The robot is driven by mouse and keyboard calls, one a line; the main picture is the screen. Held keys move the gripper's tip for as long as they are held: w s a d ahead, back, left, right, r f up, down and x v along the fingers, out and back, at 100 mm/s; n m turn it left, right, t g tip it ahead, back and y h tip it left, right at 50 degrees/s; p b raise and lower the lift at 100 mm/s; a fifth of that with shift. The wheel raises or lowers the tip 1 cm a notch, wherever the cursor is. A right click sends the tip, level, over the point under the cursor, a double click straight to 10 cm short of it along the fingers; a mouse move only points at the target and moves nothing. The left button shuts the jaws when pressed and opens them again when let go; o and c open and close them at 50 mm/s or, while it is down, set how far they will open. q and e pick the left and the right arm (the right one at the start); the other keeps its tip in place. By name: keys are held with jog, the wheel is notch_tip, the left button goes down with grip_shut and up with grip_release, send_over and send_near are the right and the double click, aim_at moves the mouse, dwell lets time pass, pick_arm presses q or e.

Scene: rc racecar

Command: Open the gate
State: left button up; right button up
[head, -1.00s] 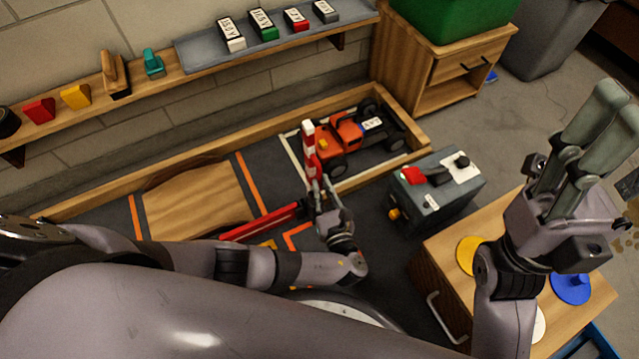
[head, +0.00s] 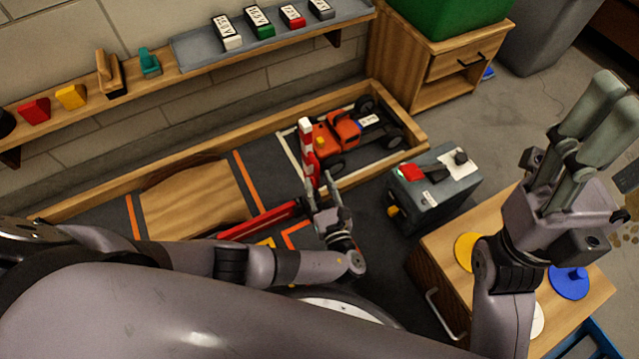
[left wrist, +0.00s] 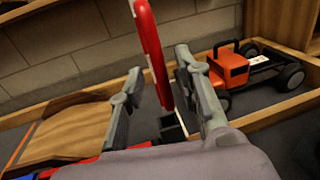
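The gate looks to be the red-and-white striped bar (head: 306,146), which stands upright beside the toy truck's bay. In the left wrist view a red upright bar (left wrist: 151,45) rises between the fingers, with a gap visible on either side. My left gripper (head: 325,190) is open at the bar's lower part; its two fingers also show in the left wrist view (left wrist: 160,90). I cannot tell whether either finger touches the bar. My right gripper (head: 612,92) is raised at the right, empty, with its fingers apart.
An orange toy truck (head: 338,132) stands inside the wood-edged track, with a wooden ramp (head: 195,200) to the left. A red rail (head: 258,221) lies low beside my left gripper. A grey control box (head: 445,200) and a wooden cabinet (head: 437,243) stand to the right.

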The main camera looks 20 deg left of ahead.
pick_arm(q)
jog(key=shift+r, duration=0.1)
notch_tip(320, 180, up, 10)
dwell(0.5)
dwell(0.4)
